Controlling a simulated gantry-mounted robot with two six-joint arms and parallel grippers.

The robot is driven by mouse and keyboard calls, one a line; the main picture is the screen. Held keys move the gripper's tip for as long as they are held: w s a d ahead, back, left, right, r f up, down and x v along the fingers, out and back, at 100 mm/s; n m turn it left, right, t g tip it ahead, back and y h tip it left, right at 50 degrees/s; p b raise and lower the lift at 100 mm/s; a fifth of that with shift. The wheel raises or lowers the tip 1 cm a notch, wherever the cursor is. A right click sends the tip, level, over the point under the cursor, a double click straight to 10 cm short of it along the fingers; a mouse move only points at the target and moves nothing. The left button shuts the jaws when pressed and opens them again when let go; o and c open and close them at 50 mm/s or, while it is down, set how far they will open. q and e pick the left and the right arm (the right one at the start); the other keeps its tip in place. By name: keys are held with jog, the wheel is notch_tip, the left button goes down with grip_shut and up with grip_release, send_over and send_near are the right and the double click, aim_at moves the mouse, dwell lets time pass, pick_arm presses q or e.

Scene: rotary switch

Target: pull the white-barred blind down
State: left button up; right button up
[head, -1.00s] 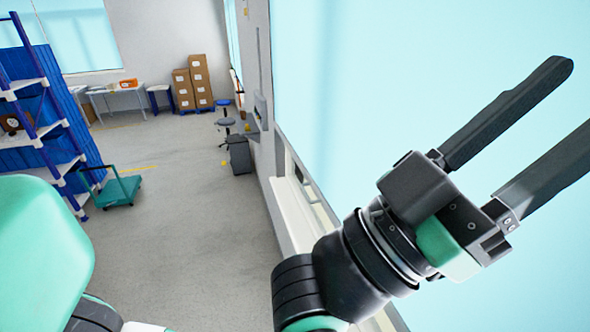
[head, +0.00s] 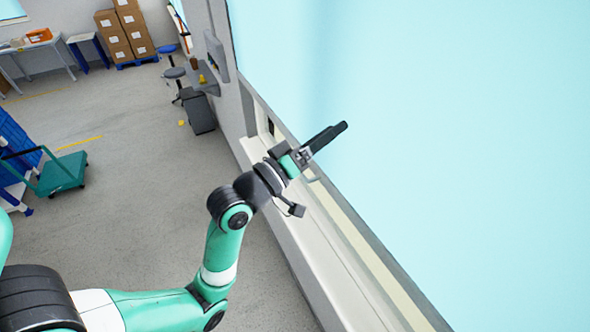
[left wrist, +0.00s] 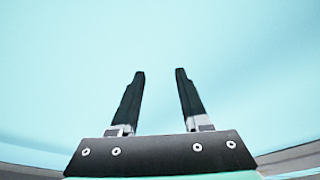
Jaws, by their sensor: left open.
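The blind (head: 430,130) is a large pale blue sheet filling the right of the head view. Its lower edge slants down to the right above the window sill; I cannot make out a distinct white bar on it. My left gripper (head: 333,132) is in front of the blind, near its lower edge, fingers pointing up and right. In the left wrist view the two black fingers (left wrist: 160,72) are apart with nothing between them, and the pale blue blind (left wrist: 160,35) fills the background. Whether the fingers touch it cannot be told. My right gripper is not in view.
A cream window sill (head: 330,245) runs along the wall below the blind. A grey bin (head: 200,114) and stools (head: 174,73) stand by the wall. A green cart (head: 62,174) stands at the left, with cartons (head: 124,35) at the back. The grey floor between is clear.

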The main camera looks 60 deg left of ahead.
pick_arm(q)
jog(key=s+a+f+n+g+y+b, duration=0.1)
jog(key=s+a+f+n+g, duration=0.3)
jog(key=f, duration=0.7)
jog(key=s+a+f+n+g+y+b, duration=0.15)
jog(key=s+a+f+n, duration=0.25)
jog(key=s+f+n, duration=0.45)
jog(key=w+a+f, duration=0.1)
jog(key=w, duration=0.3)
jog(key=w+a+f+m, duration=0.1)
jog(key=w+a, duration=0.1)
jog(key=w, duration=0.2)
jog(key=w+a+f+m+p, duration=0.1)
jog(key=w+a, duration=0.1)
jog(key=w, duration=0.2)
jog(key=shift+w+a+f+h, duration=0.2)
jog(key=shift+w+h, duration=0.05)
jog(key=shift+w, duration=0.1)
jog(key=shift+c, duration=0.3)
grip_shut()
